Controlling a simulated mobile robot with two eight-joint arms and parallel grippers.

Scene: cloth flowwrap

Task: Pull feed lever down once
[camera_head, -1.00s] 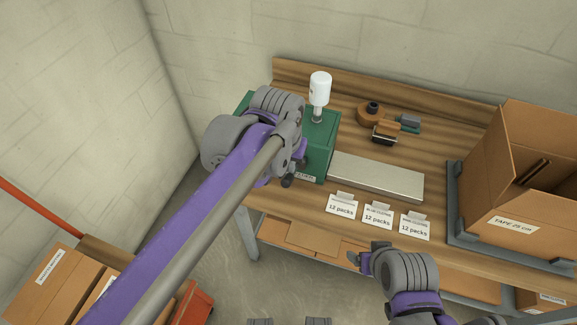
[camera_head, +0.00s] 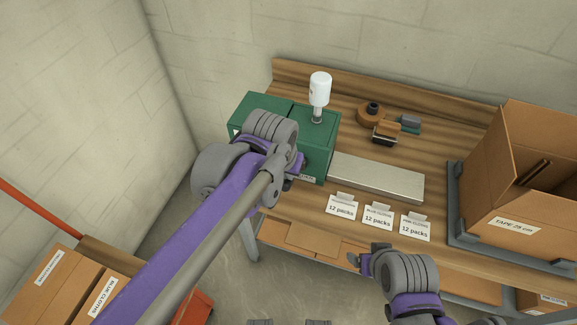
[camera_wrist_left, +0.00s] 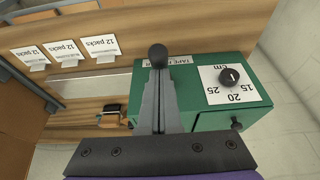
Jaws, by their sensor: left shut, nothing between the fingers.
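The green tape feeder box (camera_head: 316,130) stands at the left end of the bench. A black ball knob (camera_wrist_left: 158,55), apparently the feed lever's end, shows just beyond the tips of my left gripper (camera_wrist_left: 159,88). The fingers are together and empty; whether they touch the knob I cannot tell. In the head view my left wrist covers the box's front. My right gripper (camera_head: 356,258) is below the bench's front edge; its jaw opening is unclear.
A pale metal block (camera_head: 376,177) lies right of the box, with several "12 packs" cards (camera_head: 378,215) in front. A white bottle-like part (camera_head: 320,88) stands up at the box. An open carton (camera_head: 520,170) fills the right end.

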